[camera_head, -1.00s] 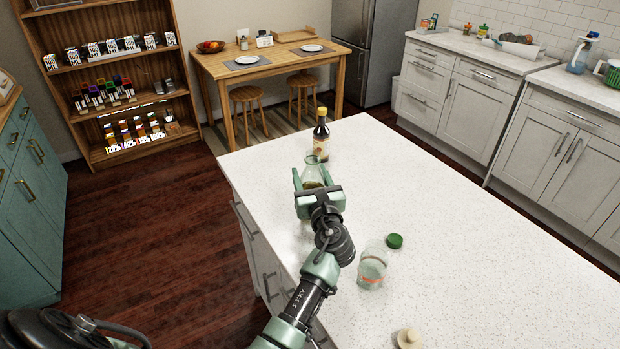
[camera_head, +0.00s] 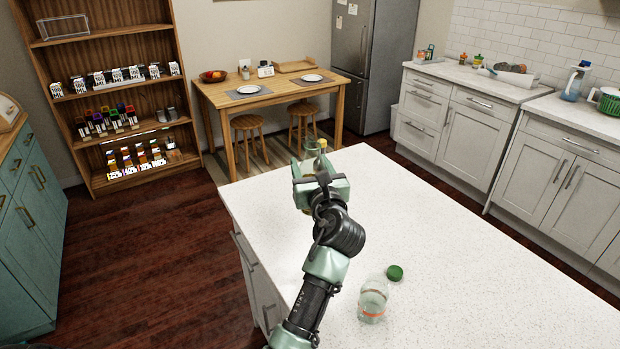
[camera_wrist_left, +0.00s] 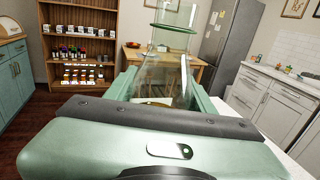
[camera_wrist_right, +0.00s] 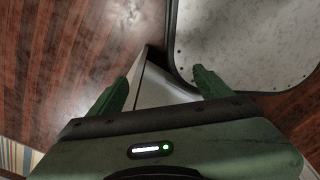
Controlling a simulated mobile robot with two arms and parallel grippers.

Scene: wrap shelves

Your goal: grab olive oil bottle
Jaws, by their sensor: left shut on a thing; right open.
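My left gripper (camera_head: 310,172) is shut on a clear glass bottle (camera_head: 313,149), held upright over the far end of the white island counter. In the left wrist view the glass bottle (camera_wrist_left: 172,45) stands between the fingers, with a wide rim, narrowing sides and a little amber content low down. It may be the olive oil bottle; no label shows. My right gripper (camera_wrist_right: 162,80) is open and empty, seen only in the right wrist view.
A clear jar (camera_head: 372,302) with an orange band and a green lid (camera_head: 395,272) lie nearer on the island counter (camera_head: 480,260). Its right part is clear. A dining table (camera_head: 270,95) and a wooden shelf (camera_head: 110,90) stand beyond dark floor.

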